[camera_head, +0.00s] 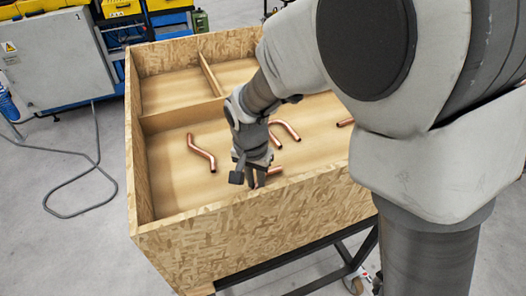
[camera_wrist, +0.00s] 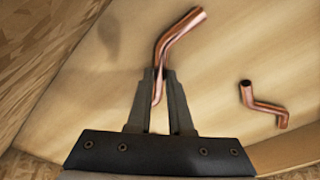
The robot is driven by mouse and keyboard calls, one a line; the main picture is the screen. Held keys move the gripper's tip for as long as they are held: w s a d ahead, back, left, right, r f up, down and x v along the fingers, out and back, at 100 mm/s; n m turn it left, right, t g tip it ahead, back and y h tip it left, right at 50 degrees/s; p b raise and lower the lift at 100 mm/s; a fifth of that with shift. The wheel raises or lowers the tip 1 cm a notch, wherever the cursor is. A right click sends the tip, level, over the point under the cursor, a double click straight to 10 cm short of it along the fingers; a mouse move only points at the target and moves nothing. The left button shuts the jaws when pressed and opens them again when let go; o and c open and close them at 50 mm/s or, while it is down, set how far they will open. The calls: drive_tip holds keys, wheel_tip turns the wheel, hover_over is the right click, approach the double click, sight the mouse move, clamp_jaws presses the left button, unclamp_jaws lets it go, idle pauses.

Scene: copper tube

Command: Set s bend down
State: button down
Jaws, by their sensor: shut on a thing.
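My gripper (camera_head: 257,183) is inside the wooden crate (camera_head: 250,222), low near its front wall. It is shut on a copper tube, the s bend (camera_head: 270,172). In the wrist view, the s bend (camera_wrist: 178,38) sticks out beyond the fingers (camera_wrist: 160,85) and bends to the upper right. Its lower end shows between the fingers. Whether it touches the crate floor I cannot tell. Another bent copper tube (camera_head: 202,152) lies on the floor left of my gripper. A double-bent tube (camera_wrist: 262,107) lies apart, right of the fingers in the wrist view.
A curved copper tube (camera_head: 287,129) lies behind my gripper, and another tube (camera_head: 346,122) lies farther right, partly hidden by my arm. Wooden dividers (camera_head: 211,75) split off compartments at the back. Bare crate floor shows at front left.

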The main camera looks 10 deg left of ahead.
drive_tip(key=shift+f, duration=0.1)
drive_tip(key=c, duration=0.8)
unclamp_jaws()
